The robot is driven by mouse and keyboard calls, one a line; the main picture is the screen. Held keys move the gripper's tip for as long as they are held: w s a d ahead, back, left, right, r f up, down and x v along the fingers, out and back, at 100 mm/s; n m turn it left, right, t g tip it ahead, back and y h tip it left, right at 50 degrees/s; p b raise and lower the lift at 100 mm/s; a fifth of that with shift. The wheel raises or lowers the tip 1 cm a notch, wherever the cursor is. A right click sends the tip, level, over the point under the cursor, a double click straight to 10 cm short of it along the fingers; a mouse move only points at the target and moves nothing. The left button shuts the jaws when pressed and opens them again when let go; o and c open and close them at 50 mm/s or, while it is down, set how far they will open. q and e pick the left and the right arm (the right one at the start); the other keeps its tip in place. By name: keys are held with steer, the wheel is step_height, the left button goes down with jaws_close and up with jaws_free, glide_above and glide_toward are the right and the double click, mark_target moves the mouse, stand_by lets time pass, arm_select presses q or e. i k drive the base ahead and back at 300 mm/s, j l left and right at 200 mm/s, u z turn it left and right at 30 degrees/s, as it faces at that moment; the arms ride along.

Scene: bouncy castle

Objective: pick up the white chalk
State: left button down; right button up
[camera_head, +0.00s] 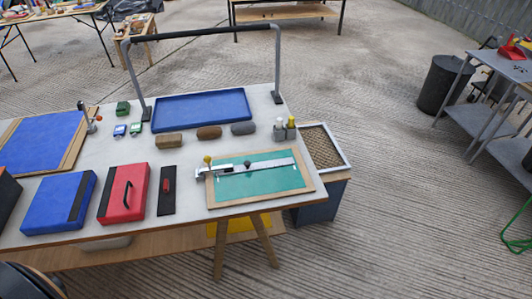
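I cannot make out a white chalk for certain in the head view. Two small upright pieces stand at the right of the grey worktable (190,215): one with a pale top (279,130) and one with a yellow top (291,128). They look like little bottles, but are too small to tell. A brown block (168,141), a darker brown block (209,133) and a grey block (243,128) lie in a row left of them. Neither of my grippers is in view.
A blue tray (200,109) lies under a grey metal frame (278,60). A green board with a ruler (262,182), a red case (124,194) and a blue case (59,203) lie nearer. A bin (439,85) stands right; the concrete floor between is clear.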

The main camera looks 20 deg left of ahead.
mark_target(279, 121)
steer(key=i+l, duration=0.3)
steer(key=i, duration=0.15)
steer(key=i+l, duration=0.35)
steer(key=i, duration=0.1)
